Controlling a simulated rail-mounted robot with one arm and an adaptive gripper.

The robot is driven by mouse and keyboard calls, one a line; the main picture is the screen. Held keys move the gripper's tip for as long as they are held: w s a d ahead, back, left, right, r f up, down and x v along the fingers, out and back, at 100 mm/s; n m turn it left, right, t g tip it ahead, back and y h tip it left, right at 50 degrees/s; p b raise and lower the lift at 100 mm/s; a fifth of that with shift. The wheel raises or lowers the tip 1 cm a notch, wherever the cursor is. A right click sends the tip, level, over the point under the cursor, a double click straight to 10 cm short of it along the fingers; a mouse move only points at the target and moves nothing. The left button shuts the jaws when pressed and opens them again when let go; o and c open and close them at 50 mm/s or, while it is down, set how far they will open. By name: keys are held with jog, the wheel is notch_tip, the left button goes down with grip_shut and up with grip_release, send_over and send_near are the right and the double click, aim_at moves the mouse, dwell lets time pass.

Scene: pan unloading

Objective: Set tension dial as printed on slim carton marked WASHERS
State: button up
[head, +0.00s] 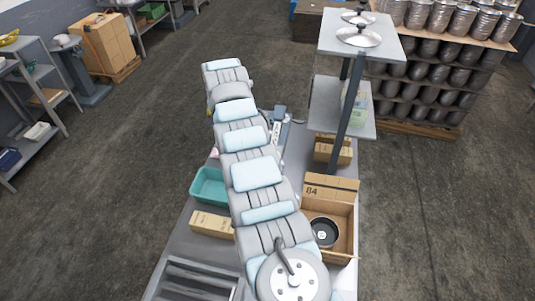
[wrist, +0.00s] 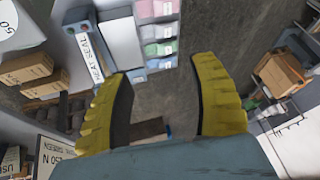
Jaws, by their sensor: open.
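My gripper (wrist: 158,68) shows in the wrist view with two yellow fingers spread wide and nothing between them. In the head view my arm hides it. No tension dial can be made out for certain. A machine labelled HEAT SEAL (wrist: 92,45) stands beyond the left finger, apart from it. It seems to be the grey-blue device (head: 277,122) behind my arm in the head view. No carton's print reads WASHERS. A slim brown carton (head: 211,224) lies left of my arm. Two brown cartons (wrist: 25,67) show at the left of the wrist view, their print too small to read.
A teal bin (head: 207,176) stands left of my arm. An open carton marked 84 (head: 343,226) holds a black pan (head: 324,232). A grey shelf stand (head: 340,125) rises behind it on the right. Stacked cans (head: 430,75) stand farther back. Open floor lies on the left.

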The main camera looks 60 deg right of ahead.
jog(key=s+a+r+m+g+y+b, duration=0.1)
jog(key=s+r+g+y, duration=0.1)
jog(key=s+r, duration=0.45)
jog(key=s+a+r+m+g+y, duration=0.1)
jog(key=s+r+m+y, duration=0.15)
jog(key=s, duration=0.75)
jog(key=shift+n+g+h, duration=0.25)
jog(key=shift+n+g, duration=0.05)
jog(key=shift+n, duration=0.15)
jog(key=f, duration=1.7)
jog(key=shift+s, duration=0.4)
grip_shut()
